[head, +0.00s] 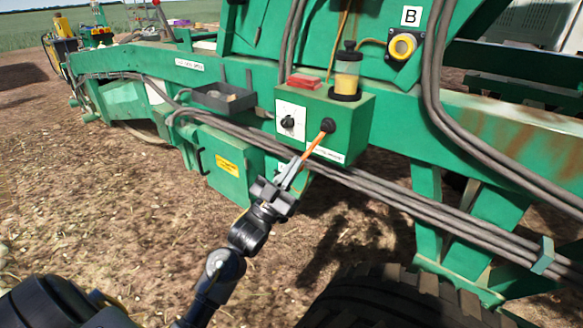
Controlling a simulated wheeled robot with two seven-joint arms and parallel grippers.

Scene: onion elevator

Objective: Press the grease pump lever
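The grease pump is a green box (352,133) on the side of the green machine, with a clear reservoir (346,75) of yellow grease on top. Its orange lever (314,145) slants down and left from a black pivot knob on the box's front. My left gripper (295,172) is at the lever's lower end, with its grey fingers pointing up toward it. The fingers overlap the lever's end in this view. Whether they are closed around it or only touching cannot be made out. My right gripper is not in view.
Dark hoses (370,183) run across the machine just below the pump box. A grey tray (223,97) and a green box with a yellow label (227,167) are to the left. A large tyre (395,298) is at the bottom. Bare soil lies at left.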

